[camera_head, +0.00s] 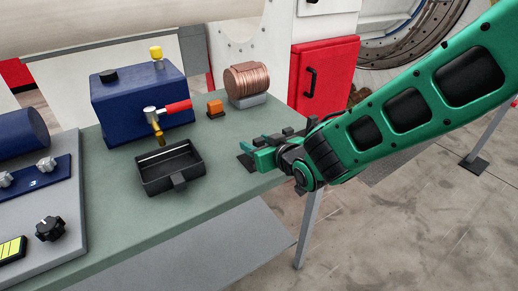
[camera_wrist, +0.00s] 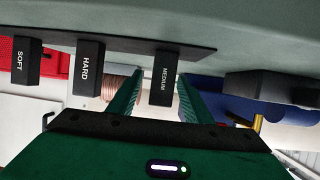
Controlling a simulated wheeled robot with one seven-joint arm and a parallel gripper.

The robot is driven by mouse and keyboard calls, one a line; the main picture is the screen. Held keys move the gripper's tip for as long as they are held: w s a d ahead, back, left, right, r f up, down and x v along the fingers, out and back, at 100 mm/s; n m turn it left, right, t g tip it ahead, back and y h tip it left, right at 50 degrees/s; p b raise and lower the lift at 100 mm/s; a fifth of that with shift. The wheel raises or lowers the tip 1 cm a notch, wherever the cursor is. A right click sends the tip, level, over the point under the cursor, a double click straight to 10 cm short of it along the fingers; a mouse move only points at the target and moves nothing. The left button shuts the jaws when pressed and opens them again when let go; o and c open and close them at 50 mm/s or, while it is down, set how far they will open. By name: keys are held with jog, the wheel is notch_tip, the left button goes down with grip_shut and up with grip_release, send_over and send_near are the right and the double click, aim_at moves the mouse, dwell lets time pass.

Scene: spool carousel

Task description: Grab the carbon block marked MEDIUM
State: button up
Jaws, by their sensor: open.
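The MEDIUM block (camera_wrist: 163,79), black with white lettering, shows in the middle of the wrist view. The view is turned over, so the blocks appear to hang from their dark base plate (camera_wrist: 130,42). My gripper (camera_wrist: 160,78) is open, with one green finger on each side of the MEDIUM block in the picture; I cannot tell whether they touch it. The HARD block (camera_wrist: 87,68) and the SOFT block (camera_wrist: 26,61) stand in the same row to the left. In the head view my gripper (camera_head: 256,153) is at the table's right edge and hides most of the blocks.
A black tray (camera_head: 172,182) with a front tab stands left of my gripper on the green table (camera_head: 225,185). Behind are a blue tank (camera_head: 140,98), a red-handled valve (camera_head: 177,108), an orange button (camera_head: 215,107) and a copper coil (camera_head: 247,79). Bare tabletop lies between tray and gripper.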

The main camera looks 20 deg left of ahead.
jog(key=shift+x, duration=1.3)
jog(key=shift+c, duration=0.6)
grip_shut()
jog(key=shift+r, duration=0.1)
